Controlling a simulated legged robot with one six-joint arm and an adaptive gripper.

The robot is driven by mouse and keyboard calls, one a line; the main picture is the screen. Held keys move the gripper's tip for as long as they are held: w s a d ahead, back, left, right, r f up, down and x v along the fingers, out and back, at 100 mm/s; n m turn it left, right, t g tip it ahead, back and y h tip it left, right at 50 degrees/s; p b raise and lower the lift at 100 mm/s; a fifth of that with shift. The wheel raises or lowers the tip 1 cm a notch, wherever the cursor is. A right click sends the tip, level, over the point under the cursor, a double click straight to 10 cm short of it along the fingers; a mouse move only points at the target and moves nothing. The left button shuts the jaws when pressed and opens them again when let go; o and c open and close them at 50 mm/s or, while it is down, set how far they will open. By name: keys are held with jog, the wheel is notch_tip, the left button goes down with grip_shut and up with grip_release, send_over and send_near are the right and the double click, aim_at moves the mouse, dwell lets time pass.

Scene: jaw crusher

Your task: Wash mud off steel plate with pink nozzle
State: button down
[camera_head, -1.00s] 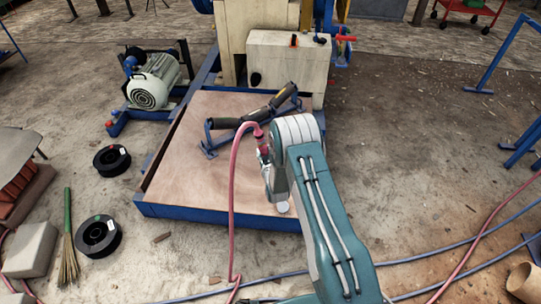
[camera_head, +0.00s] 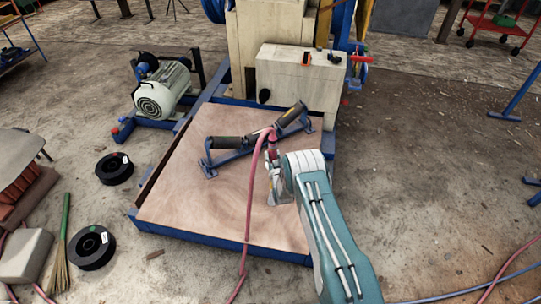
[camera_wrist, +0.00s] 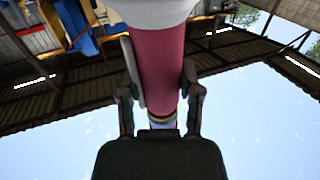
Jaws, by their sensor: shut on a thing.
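The pink nozzle (camera_wrist: 158,60) is held between the two fingers of my gripper (camera_wrist: 160,80) in the wrist view. In the head view my gripper (camera_head: 272,172) is partly hidden by my arm, above the right part of a flat brownish plate (camera_head: 190,195). This plate lies in a blue frame and appears to be the steel plate. Its surface is uneven reddish brown; I cannot tell mud from bare surface. A pink hose (camera_head: 249,210) arches beside my gripper and runs down across the plate's front edge. No water spray is visible.
Two rollers on blue brackets (camera_head: 235,142) stand over the plate's back part. A beige machine housing (camera_head: 300,82) rises behind. A motor (camera_head: 162,92) is at back left. Black spools (camera_head: 91,247), a broom (camera_head: 62,245) and a grey block (camera_head: 22,255) lie left. Floor at right is mostly clear.

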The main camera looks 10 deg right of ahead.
jog(key=shift+s+d, duration=1.3)
jog(key=shift+d, duration=3.1)
jog(key=shift+s+a, duration=1.55)
jog(key=shift+s, duration=3.25)
jog(key=w+a, duration=0.3)
jog(key=a, duration=0.6)
jog(key=shift+a, duration=0.15)
jog(key=shift+w+r, duration=0.1)
